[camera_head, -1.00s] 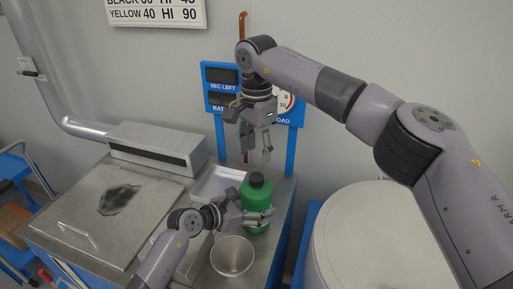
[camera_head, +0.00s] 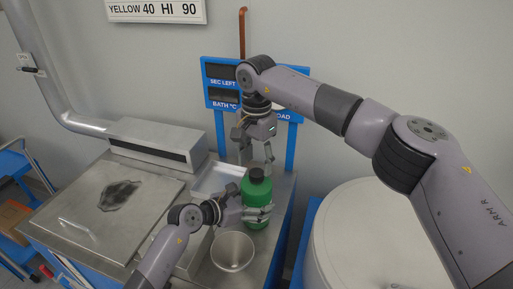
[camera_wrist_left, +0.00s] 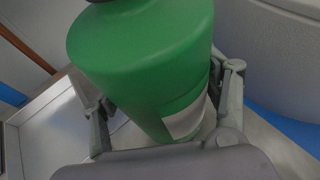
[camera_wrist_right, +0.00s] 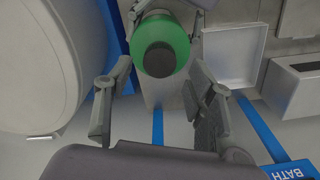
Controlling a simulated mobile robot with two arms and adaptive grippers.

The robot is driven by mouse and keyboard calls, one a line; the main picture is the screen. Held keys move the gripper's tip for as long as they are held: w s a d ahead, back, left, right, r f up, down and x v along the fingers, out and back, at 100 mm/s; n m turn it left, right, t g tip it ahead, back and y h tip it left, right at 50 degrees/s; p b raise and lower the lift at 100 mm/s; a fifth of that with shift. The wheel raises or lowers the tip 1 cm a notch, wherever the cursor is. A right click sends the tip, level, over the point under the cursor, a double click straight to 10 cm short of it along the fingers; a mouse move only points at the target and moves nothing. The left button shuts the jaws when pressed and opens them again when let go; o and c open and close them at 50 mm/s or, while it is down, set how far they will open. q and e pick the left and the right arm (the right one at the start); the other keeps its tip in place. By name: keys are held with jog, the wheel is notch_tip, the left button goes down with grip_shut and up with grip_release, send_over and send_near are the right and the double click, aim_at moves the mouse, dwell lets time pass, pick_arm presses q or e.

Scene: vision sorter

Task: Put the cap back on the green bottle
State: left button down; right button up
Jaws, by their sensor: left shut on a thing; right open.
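The green bottle (camera_head: 257,203) stands upright near the right edge of the metal worktop. A round black piece, seemingly the cap (camera_head: 257,174), sits on its top; it also shows as a dark disc in the right wrist view (camera_wrist_right: 159,60). How firmly it is seated cannot be told. My left gripper (camera_head: 250,206) is shut around the bottle's body from the left, one finger on each side. My right gripper (camera_head: 256,157) is open and empty just above the bottle, pointing down, its fingers apart and clear of the cap.
A shallow tray (camera_head: 214,180) lies behind-left. A blue-framed display panel (camera_head: 222,97) rises behind, near my right gripper. A large white drum (camera_head: 370,235) stands to the right.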

aim_at(256, 172)
jog(key=shift+f, duration=1.55)
jog(key=shift+c, duration=0.6)
grip_shut()
jog(key=m, duration=1.2)
jog(key=shift+m, duration=0.4)
jog(key=m, duration=0.6)
jog(key=shift+m, duration=0.3)
jog(key=m, duration=0.5)
jog(key=shift+o, duration=1.3)
grip_release()
